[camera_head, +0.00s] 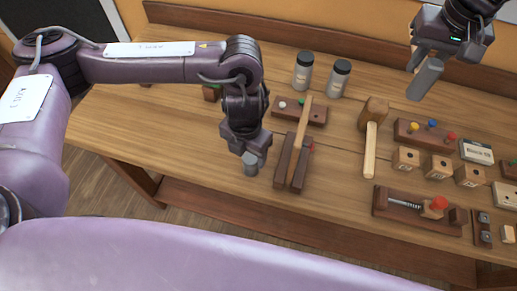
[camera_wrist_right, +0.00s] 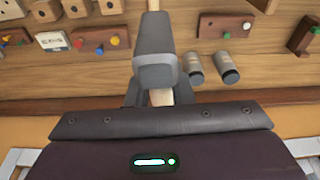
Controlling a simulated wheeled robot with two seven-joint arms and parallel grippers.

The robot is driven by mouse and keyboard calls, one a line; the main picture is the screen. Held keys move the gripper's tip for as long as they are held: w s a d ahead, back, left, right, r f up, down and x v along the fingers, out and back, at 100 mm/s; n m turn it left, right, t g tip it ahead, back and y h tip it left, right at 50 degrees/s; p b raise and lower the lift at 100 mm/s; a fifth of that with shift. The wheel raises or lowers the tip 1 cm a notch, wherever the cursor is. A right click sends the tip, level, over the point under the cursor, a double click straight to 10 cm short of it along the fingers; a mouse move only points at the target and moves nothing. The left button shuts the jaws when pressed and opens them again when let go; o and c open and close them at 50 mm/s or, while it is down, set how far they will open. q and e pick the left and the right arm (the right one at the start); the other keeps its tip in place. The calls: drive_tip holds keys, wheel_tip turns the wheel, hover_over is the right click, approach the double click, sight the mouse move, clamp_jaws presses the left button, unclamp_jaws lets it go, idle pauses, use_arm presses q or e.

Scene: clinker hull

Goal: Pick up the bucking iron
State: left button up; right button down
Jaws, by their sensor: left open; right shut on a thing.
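The bucking iron (camera_head: 425,79) is a grey metal block held up above the back right of the bench. My right gripper (camera_head: 437,47) is shut on it. In the right wrist view the iron's grey head (camera_wrist_right: 158,66) sticks out ahead of the fingers, and a pale wooden part shows between them. The fingers' exact contact is partly hidden behind the wrist housing. My left gripper (camera_head: 251,160) is open, pointing down over the bench's front left, just left of a dark wooden clamp; nothing shows in it.
On the bench (camera_head: 330,215) stand a wooden mallet (camera_head: 370,140), a dark clamp with a pale strip (camera_head: 290,165), two grey jars (camera_head: 303,72), several small wooden blocks (camera_head: 437,167), peg racks (camera_head: 425,134) and a screw fixture (camera_head: 418,208). A back rail (camera_head: 240,32) runs behind.

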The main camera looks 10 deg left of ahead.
sight(251, 158)
use_arm(q)
drive_tip(key=shift+w+d+f, duration=0.1)
drive_tip(key=shift+w+f, duration=0.25)
drive_tip(key=shift+f, duration=0.2)
drive_tip(key=shift+w+f, duration=0.3)
drive_tip(key=shift+f, duration=0.25)
wheel_tip(251, 158, down, 4)
drive_tip(key=shift+s+d+r, duration=0.1)
drive_tip(key=shift+d+r, duration=0.05)
drive_tip(key=shift+r, duration=0.1)
drive_tip(key=shift+w+f, duration=0.25)
drive_tip(key=shift+f, duration=0.4)
drive_tip(key=shift+s, duration=0.15)
drive_tip(key=c, duration=0.5)
drive_tip(key=shift+r, duration=0.1)
clamp_jaws()
